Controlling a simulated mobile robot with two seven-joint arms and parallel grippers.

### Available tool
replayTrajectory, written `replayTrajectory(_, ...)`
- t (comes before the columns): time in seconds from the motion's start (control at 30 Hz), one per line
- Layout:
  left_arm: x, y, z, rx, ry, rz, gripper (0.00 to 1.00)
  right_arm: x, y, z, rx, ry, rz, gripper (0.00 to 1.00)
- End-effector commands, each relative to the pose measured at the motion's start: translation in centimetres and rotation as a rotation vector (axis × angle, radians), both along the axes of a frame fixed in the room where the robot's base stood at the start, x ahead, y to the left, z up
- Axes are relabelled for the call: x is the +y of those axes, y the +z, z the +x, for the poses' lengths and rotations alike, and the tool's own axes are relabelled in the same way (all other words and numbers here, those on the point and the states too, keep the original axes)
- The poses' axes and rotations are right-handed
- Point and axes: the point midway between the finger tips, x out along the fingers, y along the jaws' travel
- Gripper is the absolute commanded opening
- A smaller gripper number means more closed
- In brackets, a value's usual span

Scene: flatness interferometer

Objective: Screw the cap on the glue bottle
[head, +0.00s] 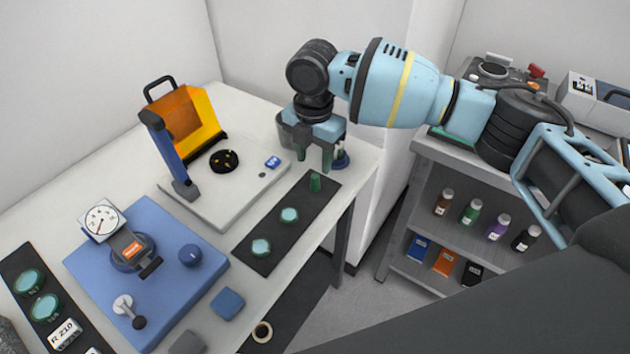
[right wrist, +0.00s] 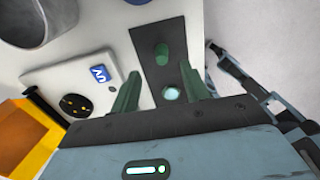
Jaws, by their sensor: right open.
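I cannot tell for sure which thing is the glue bottle or its cap. A small green cylinder (head: 315,182) stands at the far end of a dark mat (head: 268,255) near the table's right edge; it also shows in the right wrist view (right wrist: 161,54). My right gripper (head: 314,161) is open and empty, its green fingers pointing down near the green cylinder. In the right wrist view the gripper (right wrist: 160,85) has its fingers apart, with the cylinder beyond them. A blue object (head: 341,160) is partly hidden behind the right finger. My left gripper is not in view.
Round pale-green discs (head: 289,215) lie on the mat. Left of it are a white plate with an orange-panelled device (head: 190,120) and a blue base with a dial gauge (head: 102,220). Several small bottles (head: 471,212) stand on the shelf at right. A grey container (right wrist: 32,22) is partly visible.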

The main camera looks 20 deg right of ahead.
Motion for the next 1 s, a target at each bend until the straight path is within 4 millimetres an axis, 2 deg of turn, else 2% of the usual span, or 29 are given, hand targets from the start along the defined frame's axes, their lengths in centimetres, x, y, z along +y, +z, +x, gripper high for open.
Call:
replayTrajectory(0.1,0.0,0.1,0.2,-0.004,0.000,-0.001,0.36,0.0,-0.8,0.0,0.001,0.000,-0.001,0.46)
replayTrajectory(0.37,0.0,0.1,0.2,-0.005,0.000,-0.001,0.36,-0.1,-0.9,0.0,0.000,0.000,0.000,0.46)
replayTrajectory(0.47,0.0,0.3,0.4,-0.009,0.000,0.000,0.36,-0.2,-1.7,-0.1,0.002,-0.001,-0.001,0.46)
replayTrajectory(0.73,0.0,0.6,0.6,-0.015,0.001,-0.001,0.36,-0.3,-5.3,-0.2,0.002,-0.002,0.000,0.46)
replayTrajectory(1.0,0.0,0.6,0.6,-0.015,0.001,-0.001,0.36,-0.4,-6.0,-0.2,0.001,-0.002,-0.001,0.46)
